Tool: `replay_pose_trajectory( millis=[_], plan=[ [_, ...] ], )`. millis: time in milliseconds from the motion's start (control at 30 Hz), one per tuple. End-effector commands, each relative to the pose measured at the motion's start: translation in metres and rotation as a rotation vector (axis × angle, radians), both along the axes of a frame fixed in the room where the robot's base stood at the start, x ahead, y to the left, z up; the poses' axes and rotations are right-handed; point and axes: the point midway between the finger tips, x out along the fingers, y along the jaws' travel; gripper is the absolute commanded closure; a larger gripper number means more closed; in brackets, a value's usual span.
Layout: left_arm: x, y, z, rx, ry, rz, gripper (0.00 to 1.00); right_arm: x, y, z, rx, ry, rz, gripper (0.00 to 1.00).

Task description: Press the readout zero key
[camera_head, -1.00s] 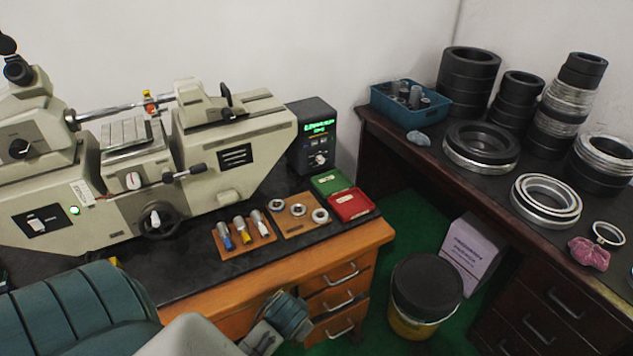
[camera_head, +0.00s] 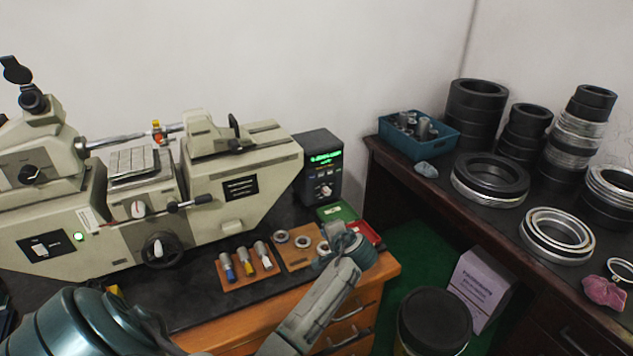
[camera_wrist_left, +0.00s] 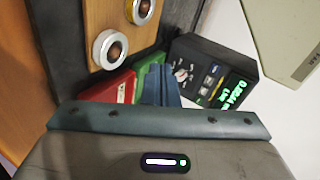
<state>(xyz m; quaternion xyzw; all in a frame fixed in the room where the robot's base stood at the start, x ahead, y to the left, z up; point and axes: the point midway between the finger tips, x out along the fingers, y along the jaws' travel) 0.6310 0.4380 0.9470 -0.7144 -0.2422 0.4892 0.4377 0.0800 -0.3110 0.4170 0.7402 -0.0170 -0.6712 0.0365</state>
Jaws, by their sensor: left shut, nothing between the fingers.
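The digital readout (camera_head: 320,163) is a dark box with green lit digits, standing on the machine bench right of the beige measuring machine. Below its display are small keys and a pale knob; I cannot tell which key is zero. The readout also shows in the left wrist view (camera_wrist_left: 203,48), tilted, with its keys facing me. My left gripper (camera_head: 347,243) is shut and empty, in front of the readout and apart from it. It hides parts of the ring board and the small trays. In the left wrist view the blue-grey fingers (camera_wrist_left: 158,84) point towards the readout. My right gripper is out of view.
The beige machine (camera_head: 240,180) stands close on the left.

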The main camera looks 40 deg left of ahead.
Motion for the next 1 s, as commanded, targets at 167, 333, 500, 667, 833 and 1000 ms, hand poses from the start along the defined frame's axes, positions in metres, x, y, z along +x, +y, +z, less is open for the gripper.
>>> replay_pose_trajectory(
  millis=[167,333,500,667,833,1000],
  plan=[
    [0.050,0.017,0.044,0.145,0.020,-0.001,1.00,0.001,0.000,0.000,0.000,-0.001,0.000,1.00],
    [0.073,0.026,0.069,0.224,0.038,0.000,1.00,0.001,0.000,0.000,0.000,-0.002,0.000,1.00],
    [0.080,0.028,0.076,0.248,0.044,-0.001,1.00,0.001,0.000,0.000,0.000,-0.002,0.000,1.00],
    [0.080,0.028,0.076,0.248,0.044,-0.002,1.00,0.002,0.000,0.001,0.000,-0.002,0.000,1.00],
    [0.079,0.028,0.076,0.247,0.043,-0.001,1.00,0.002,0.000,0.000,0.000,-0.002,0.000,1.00],
    [0.078,0.026,0.072,0.247,0.043,0.000,1.00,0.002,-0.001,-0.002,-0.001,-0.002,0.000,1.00]
  ],
)
